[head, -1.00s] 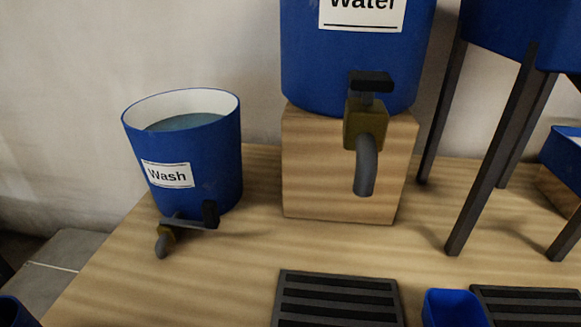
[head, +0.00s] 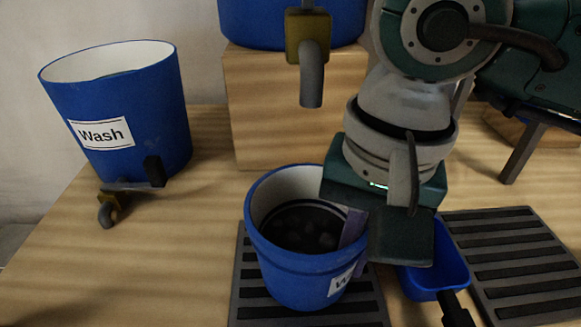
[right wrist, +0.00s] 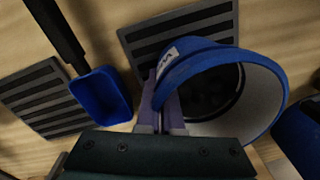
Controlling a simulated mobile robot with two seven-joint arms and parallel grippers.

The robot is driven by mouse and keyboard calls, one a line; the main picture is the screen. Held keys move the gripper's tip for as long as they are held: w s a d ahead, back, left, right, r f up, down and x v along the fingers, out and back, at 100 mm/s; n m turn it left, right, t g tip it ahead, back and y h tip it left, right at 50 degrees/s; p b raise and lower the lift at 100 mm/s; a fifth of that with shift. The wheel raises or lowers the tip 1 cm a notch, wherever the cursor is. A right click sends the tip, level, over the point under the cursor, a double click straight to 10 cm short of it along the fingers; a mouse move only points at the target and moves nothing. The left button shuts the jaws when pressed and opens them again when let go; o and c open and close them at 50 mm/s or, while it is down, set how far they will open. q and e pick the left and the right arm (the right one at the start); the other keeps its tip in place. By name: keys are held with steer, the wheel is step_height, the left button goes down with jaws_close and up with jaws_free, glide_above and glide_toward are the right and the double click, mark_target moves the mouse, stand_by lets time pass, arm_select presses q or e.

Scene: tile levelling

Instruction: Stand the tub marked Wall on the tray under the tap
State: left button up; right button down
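A blue tub (head: 300,282) with a white inside and dark, lumpy contents is over the left slatted tray (head: 243,290), below and in front of the Water tub's tap (head: 311,75). Its label (head: 342,281) is partly hidden; I can read only its start, "W". My right gripper (head: 353,230) is at the tub's right rim, and in the right wrist view its fingers (right wrist: 163,98) close on the wall of the tub (right wrist: 205,60). The tub looks about upright; I cannot tell whether its base touches the tray. My left gripper is not in view.
The Wash tub (head: 150,115) with its own tap stands at the left. The Water tub (head: 270,22) sits on a wooden block (head: 270,120). A blue scoop (head: 445,268) lies right of the held tub, beside a second slatted tray (head: 510,255). Table is clear at left front.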

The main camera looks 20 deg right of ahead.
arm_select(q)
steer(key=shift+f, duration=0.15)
arm_select(e)
steer(key=shift+f, duration=0.15)
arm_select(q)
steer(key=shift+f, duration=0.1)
arm_select(e)
steer(key=shift+w+f, duration=0.1)
steer(key=c, duration=1.5)
jaws_free()
steer(key=shift+f, duration=0.1)
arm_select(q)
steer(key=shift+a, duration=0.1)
arm_select(e)
steer(key=o, duration=0.4)
steer(key=shift+r+p, duration=0.3)
steer(key=shift+r, duration=0.15)
arm_select(q)
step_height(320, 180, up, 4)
steer(key=p, duration=0.3)
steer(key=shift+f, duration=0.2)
arm_select(e)
steer(key=r, duration=1.1)
steer(key=shift+s+d+r, duration=0.2)
steer(key=shift+s+d, duration=0.05)
steer(key=shift+d, duration=0.05)
